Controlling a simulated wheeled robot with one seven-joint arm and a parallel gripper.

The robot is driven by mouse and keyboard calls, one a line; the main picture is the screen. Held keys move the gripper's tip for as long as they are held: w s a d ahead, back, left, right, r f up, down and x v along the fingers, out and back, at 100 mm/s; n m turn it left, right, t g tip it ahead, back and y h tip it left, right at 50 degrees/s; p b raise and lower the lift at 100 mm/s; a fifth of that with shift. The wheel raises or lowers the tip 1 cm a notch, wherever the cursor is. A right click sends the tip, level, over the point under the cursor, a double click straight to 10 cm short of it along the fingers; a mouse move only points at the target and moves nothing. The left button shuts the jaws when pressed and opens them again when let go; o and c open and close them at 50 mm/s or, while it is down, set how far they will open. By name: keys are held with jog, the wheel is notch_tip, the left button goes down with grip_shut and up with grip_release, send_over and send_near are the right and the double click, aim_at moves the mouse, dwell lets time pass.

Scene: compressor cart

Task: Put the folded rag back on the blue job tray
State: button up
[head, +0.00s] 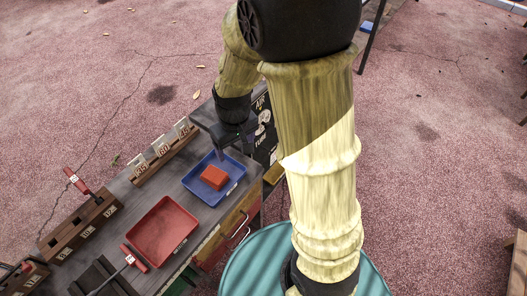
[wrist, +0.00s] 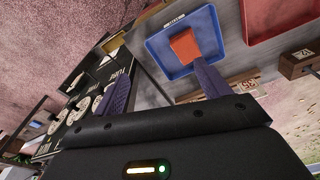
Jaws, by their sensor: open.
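The folded rag (head: 213,177) is a small orange-red block lying inside the blue job tray (head: 197,193) on the cart top. In the wrist view the rag (wrist: 185,46) sits on the floor of the blue tray (wrist: 211,30), inside its rim. My gripper (head: 219,150) is above the far edge of the tray in the head view. Its two purple fingers are spread wide in the wrist view (wrist: 165,82) with nothing between them. The rag appears apart from the fingers. My arm hides part of the cart's right side.
A red tray (head: 164,232) lies nearer on the cart. Wooden blocks with number cards (head: 160,153) stand along the left edge, and a wooden rack (head: 80,225) with slots stands nearer. A red-handled tool (head: 133,258) lies by the red tray. A dark panel with white labels (head: 263,125) stands behind.

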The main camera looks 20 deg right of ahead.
jog(key=s+d+r+m+t, duration=0.1)
jog(key=s+d+r+m, duration=0.2)
jog(key=s+d, duration=0.3)
jog(key=shift+s+r, duration=0.15)
jog(key=shift+s, duration=0.6)
notch_tip(320, 180, up, 11)
jog(key=p, duration=1)
jog(key=shift+p, duration=0.35)
